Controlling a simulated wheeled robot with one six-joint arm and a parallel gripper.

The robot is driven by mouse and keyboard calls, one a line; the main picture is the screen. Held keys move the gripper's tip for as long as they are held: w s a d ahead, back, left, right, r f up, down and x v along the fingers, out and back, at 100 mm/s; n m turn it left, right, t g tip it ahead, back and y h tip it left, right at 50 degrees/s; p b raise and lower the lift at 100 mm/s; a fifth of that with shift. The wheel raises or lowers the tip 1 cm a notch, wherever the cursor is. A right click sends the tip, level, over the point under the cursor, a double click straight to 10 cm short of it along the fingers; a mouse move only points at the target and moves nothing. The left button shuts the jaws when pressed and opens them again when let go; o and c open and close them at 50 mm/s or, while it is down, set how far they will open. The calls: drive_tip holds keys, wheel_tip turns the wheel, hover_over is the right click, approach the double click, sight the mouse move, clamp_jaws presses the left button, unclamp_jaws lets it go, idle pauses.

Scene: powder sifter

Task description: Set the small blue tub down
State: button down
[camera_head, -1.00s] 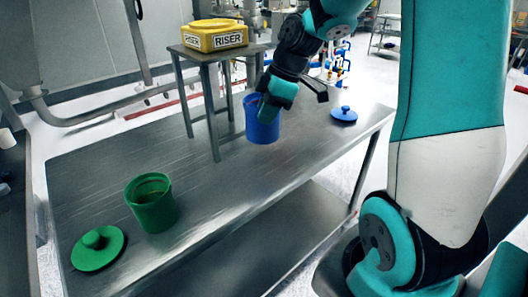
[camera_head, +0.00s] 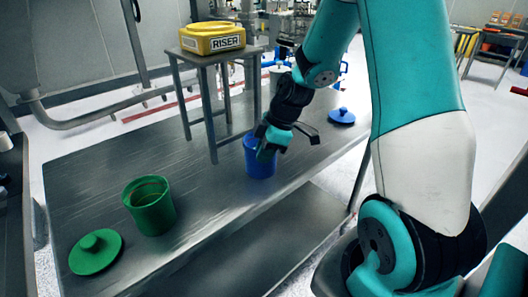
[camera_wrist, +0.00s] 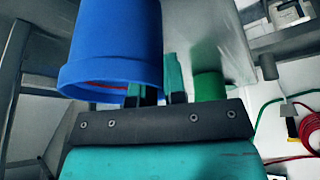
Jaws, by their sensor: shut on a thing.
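The small blue tub (camera_head: 256,165) is upright at the right half of the steel table (camera_head: 215,190), near its front edge. Whether its base touches the table is unclear. My gripper (camera_head: 266,148) is shut on the tub's near rim from above and to the right, hiding part of it. In the wrist view the blue tub (camera_wrist: 112,40) fills the upper left, beside my gripper's fingers (camera_wrist: 160,88). A blue lid (camera_head: 342,117) with a knob lies at the right end of the table.
An open green tub (camera_head: 152,212) and its green lid (camera_head: 96,252) are at the table's left end. A small metal stand (camera_head: 204,62) at the back carries a yellow block marked RISER (camera_head: 211,38). The table between the green and blue tubs is clear.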

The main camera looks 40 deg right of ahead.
drive_tip(key=c, duration=1.2)
unclamp_jaws()
drive_tip(key=shift+f, duration=0.1)
drive_tip(key=shift+o, duration=0.2)
drive_tip(key=a+v, duration=0.1)
drive_tip(key=v, duration=1.1)
drive_tip(key=s+a+r+m+g, duration=0.1)
drive_tip(key=s+a, duration=0.1)
drive_tip(key=a, duration=0.5)
drive_tip(key=s+a+r+m, duration=0.1)
drive_tip(key=s+a+r, duration=0.1)
drive_tip(key=a, duration=0.5)
drive_tip(key=s+a+m+g, duration=0.1)
drive_tip(key=s+a+m, duration=0.2)
drive_tip(key=s+a, duration=0.7)
drive_tip(key=s, duration=0.3)
drive_tip(key=shift+a+g+y, duration=0.2)
drive_tip(key=shift+g+y, duration=0.1)
